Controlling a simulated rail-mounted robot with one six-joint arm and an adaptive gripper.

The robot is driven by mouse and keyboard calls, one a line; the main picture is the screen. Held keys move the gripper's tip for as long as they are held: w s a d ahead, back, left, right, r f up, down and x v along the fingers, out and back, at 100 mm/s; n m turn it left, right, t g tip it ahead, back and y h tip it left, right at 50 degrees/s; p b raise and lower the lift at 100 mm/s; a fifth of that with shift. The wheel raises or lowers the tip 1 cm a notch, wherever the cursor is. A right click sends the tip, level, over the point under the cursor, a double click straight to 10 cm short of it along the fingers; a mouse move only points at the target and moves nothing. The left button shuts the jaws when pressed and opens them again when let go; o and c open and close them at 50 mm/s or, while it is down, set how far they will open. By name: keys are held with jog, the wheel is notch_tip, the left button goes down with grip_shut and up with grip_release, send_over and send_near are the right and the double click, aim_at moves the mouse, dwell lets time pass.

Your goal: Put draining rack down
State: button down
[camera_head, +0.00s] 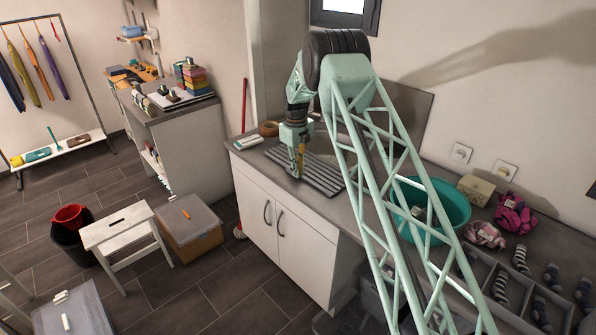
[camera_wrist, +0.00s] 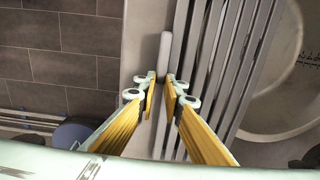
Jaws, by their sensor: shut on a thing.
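The draining rack (camera_head: 322,176) is a grey slatted panel at the counter's front edge in the head view. In the wrist view its long parallel slats (camera_wrist: 228,60) run beside my fingers. My gripper (camera_head: 298,174) points down at the rack's near side. In the wrist view my gripper (camera_wrist: 161,82) has its yellow-padded fingers closed on a pale upright strip at the rack's edge. I cannot tell whether the rack rests fully on the counter. My arm hides part of the area behind it.
The grey counter (camera_head: 262,151) has white cupboards (camera_head: 285,225) below. A round pale sink basin (camera_wrist: 268,105) shows beside the slats. A teal tub (camera_head: 455,208), a small box (camera_head: 476,190) and pink cloth (camera_head: 514,214) stand to the right. A brown roll (camera_head: 268,128) sits behind.

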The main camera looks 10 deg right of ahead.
jog(key=c, duration=2.7)
grip_release()
jog(key=shift+c, duration=0.2)
jog(key=shift+r, duration=0.15)
notch_tip(320, 180, up, 12)
jog(key=shift+s+a, duration=0.15)
jog(key=shift+a, duration=0.05)
